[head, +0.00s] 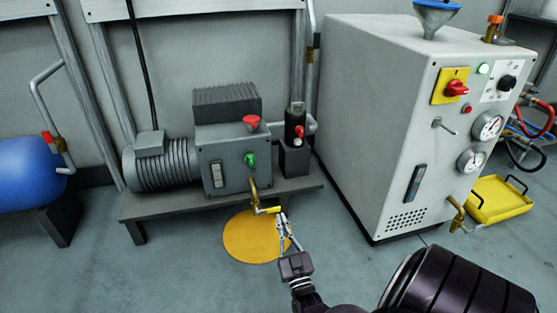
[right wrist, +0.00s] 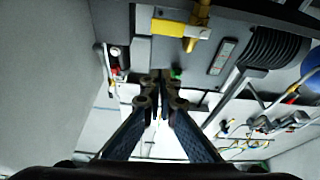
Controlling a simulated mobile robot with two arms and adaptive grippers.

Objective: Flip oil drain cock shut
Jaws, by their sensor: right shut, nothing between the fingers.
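The drain cock is a brass pipe (head: 253,195) low on the front of the grey pump unit (head: 222,160), with a yellow lever (head: 268,210) sticking out to the right. In the right wrist view the yellow lever (right wrist: 178,29) lies across the top, beside its brass body (right wrist: 195,42). My right gripper (head: 282,217) is shut and empty, its fingertips close to the free end of the lever. I cannot tell whether they touch. The fingertips also show together in the right wrist view (right wrist: 160,82). My left gripper is not in view.
A round yellow mat (head: 243,240) lies on the floor below the cock. The pump stands on a low grey bench (head: 180,204). A large white cabinet (head: 375,130) with its own brass cock (head: 456,210) stands right. A blue tank (head: 28,162) is at left. Floor in front is clear.

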